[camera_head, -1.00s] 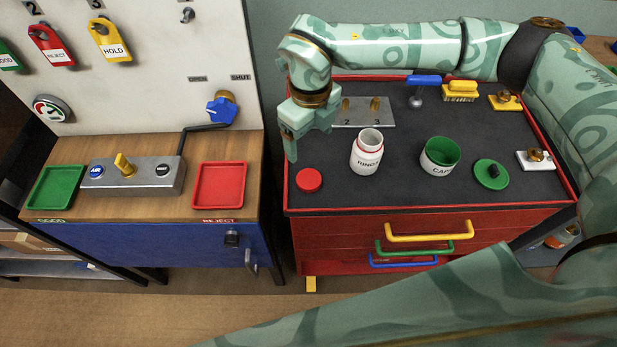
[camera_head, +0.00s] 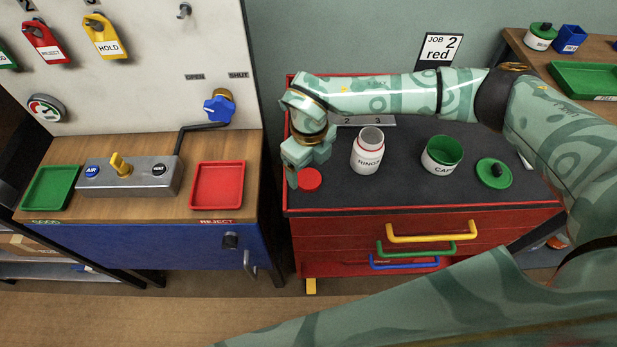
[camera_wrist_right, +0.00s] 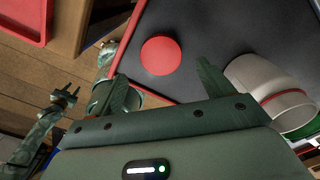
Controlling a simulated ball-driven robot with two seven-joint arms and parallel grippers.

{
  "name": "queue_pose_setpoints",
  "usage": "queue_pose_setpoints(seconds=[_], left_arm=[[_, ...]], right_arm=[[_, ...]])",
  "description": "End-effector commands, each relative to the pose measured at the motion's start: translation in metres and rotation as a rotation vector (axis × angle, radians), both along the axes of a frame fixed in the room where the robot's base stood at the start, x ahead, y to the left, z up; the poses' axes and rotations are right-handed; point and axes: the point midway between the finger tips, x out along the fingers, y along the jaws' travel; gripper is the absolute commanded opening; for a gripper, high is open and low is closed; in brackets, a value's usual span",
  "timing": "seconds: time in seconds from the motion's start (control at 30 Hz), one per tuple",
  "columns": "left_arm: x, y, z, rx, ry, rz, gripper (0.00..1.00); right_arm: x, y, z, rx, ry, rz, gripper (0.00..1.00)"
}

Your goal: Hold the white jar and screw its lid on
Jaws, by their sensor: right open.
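The white jar (camera_head: 367,152), labelled RINGS, stands upright and open-topped on the dark top of the red cabinet. Its side also shows at the right of the right wrist view (camera_wrist_right: 262,85). The red lid (camera_head: 310,179) lies flat on the cabinet top, left of the jar and apart from it. My right gripper (camera_head: 305,165) is open and empty, above and just beside the lid in the head view. In the right wrist view the lid (camera_wrist_right: 161,55) appears ahead of the gap between the fingers. A small gripper, seemingly my left (camera_wrist_right: 64,97), shows over the floor there; its jaws are unclear.
A green-lined CAPS pot (camera_head: 440,157) and a green lid (camera_head: 494,173) stand right of the jar. A numbered metal plate (camera_head: 375,121) lies behind, partly covered by my arm. Left of the cabinet is a bench with a red tray (camera_head: 217,187).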

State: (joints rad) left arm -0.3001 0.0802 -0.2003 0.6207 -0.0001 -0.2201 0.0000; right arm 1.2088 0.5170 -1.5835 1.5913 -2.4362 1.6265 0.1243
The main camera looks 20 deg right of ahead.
Motion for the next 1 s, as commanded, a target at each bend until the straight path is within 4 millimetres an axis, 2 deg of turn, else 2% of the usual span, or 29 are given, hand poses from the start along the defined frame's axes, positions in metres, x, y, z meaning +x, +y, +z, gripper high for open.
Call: queue_pose_setpoints(seconds=[0.1,0.27,0.67,0.7,0.83,0.87,1.0], left_arm=[[-0.001,0.000,-0.007,0.000,0.003,0.000,0.36],[-0.002,0.000,-0.011,0.000,0.006,0.000,0.36],[-0.002,0.000,-0.010,0.000,0.006,0.000,0.36],[-0.002,0.000,-0.010,0.000,0.006,0.000,0.36],[-0.002,0.000,-0.010,0.000,0.006,0.001,0.36],[-0.002,0.000,-0.010,0.000,0.006,0.000,0.36],[-0.002,0.000,-0.010,0.000,0.006,0.000,0.36]], right_arm=[[0.003,0.000,-0.022,-0.001,0.004,-0.002,0.80],[0.004,0.000,-0.041,-0.001,0.004,-0.001,0.80],[0.004,0.000,-0.044,0.000,0.001,0.000,0.80],[0.004,0.000,-0.044,0.000,0.001,0.000,0.75],[0.004,0.000,-0.044,0.000,0.001,-0.001,0.38],[0.004,0.000,-0.044,0.000,0.001,-0.001,0.33],[0.004,0.000,-0.044,-0.001,0.000,-0.001,0.33]])
